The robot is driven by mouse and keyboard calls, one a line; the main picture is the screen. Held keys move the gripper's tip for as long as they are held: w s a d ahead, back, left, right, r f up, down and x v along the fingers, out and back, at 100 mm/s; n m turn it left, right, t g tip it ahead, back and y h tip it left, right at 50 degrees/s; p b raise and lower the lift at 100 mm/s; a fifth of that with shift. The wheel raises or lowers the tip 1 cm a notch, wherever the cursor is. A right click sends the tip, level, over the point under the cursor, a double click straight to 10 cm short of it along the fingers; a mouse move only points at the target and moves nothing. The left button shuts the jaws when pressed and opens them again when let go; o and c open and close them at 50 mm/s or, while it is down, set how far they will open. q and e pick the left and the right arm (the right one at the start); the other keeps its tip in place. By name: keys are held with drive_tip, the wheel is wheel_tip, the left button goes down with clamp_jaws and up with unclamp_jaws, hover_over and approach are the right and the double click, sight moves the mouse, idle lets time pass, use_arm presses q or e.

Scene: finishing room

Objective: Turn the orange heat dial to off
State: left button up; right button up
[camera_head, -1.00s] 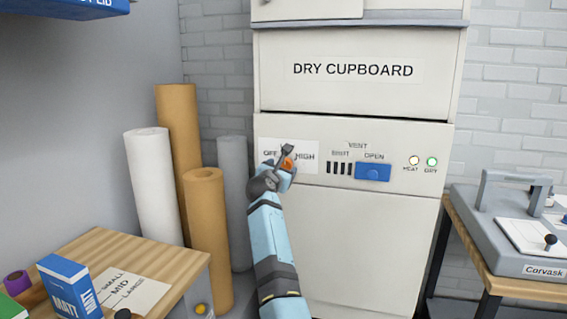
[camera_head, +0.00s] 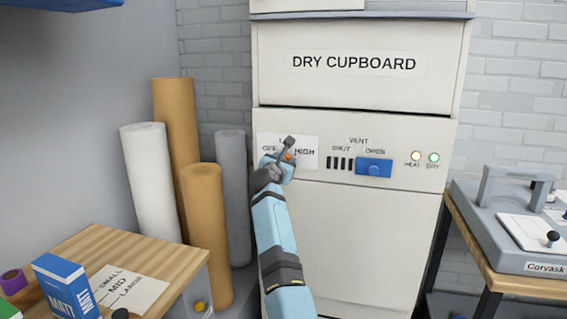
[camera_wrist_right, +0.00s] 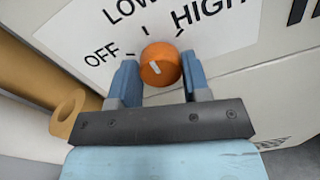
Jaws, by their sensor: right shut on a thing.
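The orange heat dial (camera_wrist_right: 160,64) is on the cupboard's white label (camera_wrist_right: 90,35), with OFF at left, LOW above and HIGH at upper right in the right wrist view. Its short white mark is slanted; I cannot tell exactly which setting it meets. My right gripper (camera_wrist_right: 158,80) is shut on the dial, one blue finger on each side. In the head view the right gripper (camera_head: 284,158) covers much of the label, and only a little of the orange dial (camera_head: 288,155) shows. My left gripper is not in view.
Right of the dial are a blue vent slider (camera_head: 374,167) at OPEN and the lit HEAT (camera_head: 416,156) and DRY (camera_head: 434,157) lamps. Paper rolls (camera_head: 207,230) stand left of my arm. A wooden table (camera_head: 75,245) is at left, a press (camera_head: 490,220) at right.

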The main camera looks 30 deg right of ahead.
use_arm(q)
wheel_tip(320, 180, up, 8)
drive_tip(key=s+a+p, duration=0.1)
drive_tip(key=p, duration=1.4)
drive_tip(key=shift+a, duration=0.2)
use_arm(e)
drive_tip(key=n, duration=1.1)
drive_tip(key=shift+w+n, duration=0.1)
drive_tip(key=shift+n, duration=0.3)
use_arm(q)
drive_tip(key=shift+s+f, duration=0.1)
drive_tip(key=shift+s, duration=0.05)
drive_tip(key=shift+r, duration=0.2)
use_arm(e)
drive_tip(key=shift+n, duration=0.3)
drive_tip(key=o, duration=0.9)
drive_tip(key=shift+f, duration=0.1)
drive_tip(key=shift+a, duration=0.1)
